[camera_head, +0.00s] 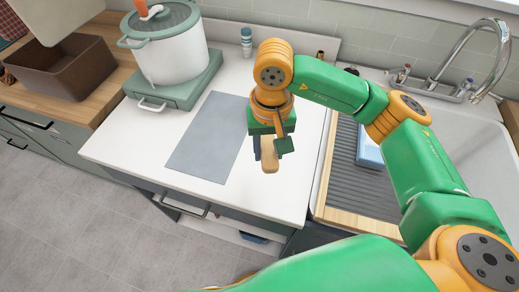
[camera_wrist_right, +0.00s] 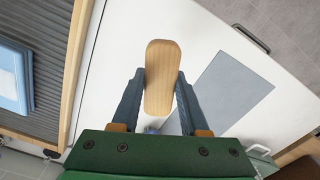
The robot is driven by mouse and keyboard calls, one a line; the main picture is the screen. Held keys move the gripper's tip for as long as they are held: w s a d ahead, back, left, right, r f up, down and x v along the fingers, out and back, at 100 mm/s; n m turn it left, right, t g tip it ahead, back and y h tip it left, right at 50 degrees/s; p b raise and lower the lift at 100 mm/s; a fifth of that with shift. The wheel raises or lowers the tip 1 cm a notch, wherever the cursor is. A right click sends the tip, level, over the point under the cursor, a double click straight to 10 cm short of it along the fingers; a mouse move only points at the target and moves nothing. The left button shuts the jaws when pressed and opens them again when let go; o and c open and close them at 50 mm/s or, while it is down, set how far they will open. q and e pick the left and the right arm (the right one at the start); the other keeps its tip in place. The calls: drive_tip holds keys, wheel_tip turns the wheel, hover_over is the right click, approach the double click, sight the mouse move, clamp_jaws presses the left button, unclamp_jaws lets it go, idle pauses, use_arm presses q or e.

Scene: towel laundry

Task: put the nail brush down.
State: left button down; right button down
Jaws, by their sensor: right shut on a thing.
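The nail brush (camera_wrist_right: 162,75) has a long, rounded wooden body and is gripped between the two dark fingers of my right gripper (camera_wrist_right: 160,100). In the head view the brush (camera_head: 269,160) hangs below the right gripper (camera_head: 268,148), over the white counter to the right of the grey mat. I cannot tell how far it is above the counter. A bluish bit, perhaps bristles, shows at its lower end in the wrist view. My left gripper is not in view.
A grey mat (camera_head: 208,138) lies on the white counter (camera_head: 125,140). A pot (camera_head: 167,50) stands on a green scale-like base at the back left. A ribbed drainer (camera_head: 345,185) with a blue item (camera_head: 368,150) and a sink lie to the right. Counter left of the mat is bare.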

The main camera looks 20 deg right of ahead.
drive_tip(key=w+f, duration=0.2)
drive_tip(key=w+f+p, duration=0.1)
drive_tip(key=f, duration=0.1)
drive_tip(key=shift+w+a, duration=0.25)
drive_tip(key=shift+a, duration=0.1)
wheel_tip(320, 180, down, 2)
drive_tip(key=shift+d+f+p, duration=0.1)
drive_tip(key=shift+f+p, duration=0.15)
drive_tip(key=shift+p, duration=0.8)
drive_tip(key=shift+f, duration=0.3)
drive_tip(key=shift+f+b, duration=0.15)
drive_tip(key=shift+b, duration=0.25)
drive_tip(key=shift+c, duration=2.1)
unclamp_jaws()
